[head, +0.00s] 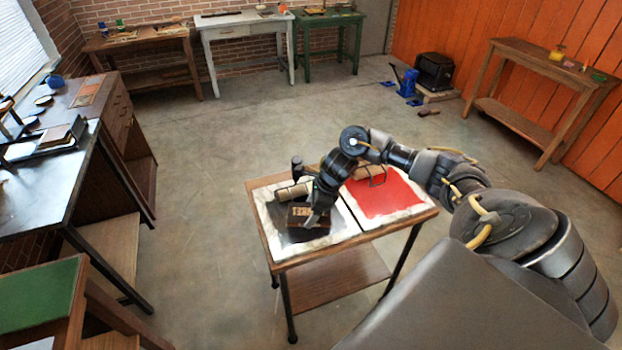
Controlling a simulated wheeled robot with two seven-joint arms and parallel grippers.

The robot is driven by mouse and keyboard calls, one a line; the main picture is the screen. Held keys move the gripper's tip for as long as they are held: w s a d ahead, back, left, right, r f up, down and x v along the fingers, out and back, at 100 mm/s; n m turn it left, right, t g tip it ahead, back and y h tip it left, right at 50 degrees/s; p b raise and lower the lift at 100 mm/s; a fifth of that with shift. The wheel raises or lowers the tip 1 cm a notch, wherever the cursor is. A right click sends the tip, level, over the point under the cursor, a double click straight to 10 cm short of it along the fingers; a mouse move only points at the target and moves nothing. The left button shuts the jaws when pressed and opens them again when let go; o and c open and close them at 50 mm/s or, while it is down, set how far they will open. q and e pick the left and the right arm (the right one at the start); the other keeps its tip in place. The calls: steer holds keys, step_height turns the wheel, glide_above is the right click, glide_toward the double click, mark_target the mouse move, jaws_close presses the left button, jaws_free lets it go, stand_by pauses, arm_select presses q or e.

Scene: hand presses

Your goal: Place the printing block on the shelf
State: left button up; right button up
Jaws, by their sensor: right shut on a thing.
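The printing block (298,212) is a small brown block with a lettered face, over the black-inked plate on the left half of the small wooden table (415,218). My right gripper (314,216) reaches down from the right and is shut on the block's right side. I cannot tell whether the block touches the inked surface or hangs just above it. A lower shelf board (340,278) shows under the small table, with bare wood in view. My left gripper is out of view.
A roller (293,192) lies behind the block. A red-inked plate (385,196) fills the table's right half, partly under my arm. A bench (80,215) stands left, a green-topped one (40,295) front left, and a wooden bench (545,65) right. Open floor surrounds the table.

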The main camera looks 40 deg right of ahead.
steer(key=shift+w+d+f+p, duration=0.1)
steer(key=shift+w+f+p, duration=0.05)
steer(key=shift+f+p, duration=1.1)
steer(key=shift+f, duration=0.4)
steer(key=shift+f+b, duration=0.1)
steer(key=shift+b, duration=0.2)
steer(key=shift+f, duration=0.1)
steer(key=o, duration=1.2)
